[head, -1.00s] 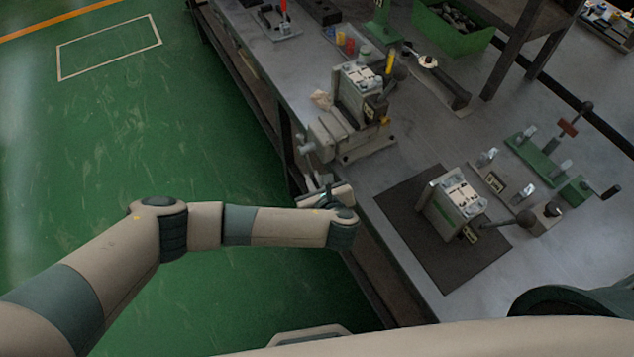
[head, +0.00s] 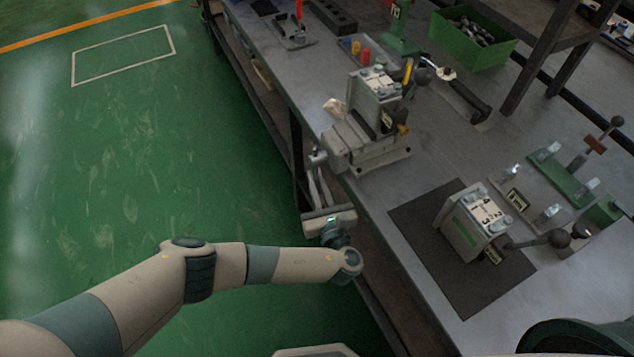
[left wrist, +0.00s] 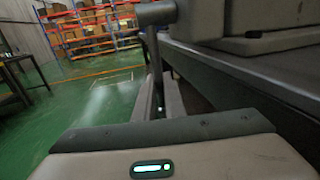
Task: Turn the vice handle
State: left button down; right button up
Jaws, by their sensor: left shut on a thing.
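The grey bench vice (head: 362,153) stands at the bench's left edge in the head view. Its screw end (head: 317,157) sticks out past the edge. In the left wrist view the screw end (left wrist: 156,13) is at the top, with the thin handle bar (left wrist: 152,48) hanging down from it. My left gripper (head: 315,180) is below the screw end, beside the bench edge. In the left wrist view its fingers (left wrist: 159,88) are shut on the bar's lower part. The bar's lower end is hidden between them. My right gripper is not in view.
A valve block (head: 376,84) with a lever sits in the vice. Another valve block (head: 474,222) stands on a dark mat (head: 425,222). A green bin (head: 470,45) and green clamps (head: 560,180) are further back. The green floor left of the bench is clear.

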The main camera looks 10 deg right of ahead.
pick_arm(q)
jog(key=c, duration=1.8)
grip_release()
jog(key=shift+s, duration=0.15)
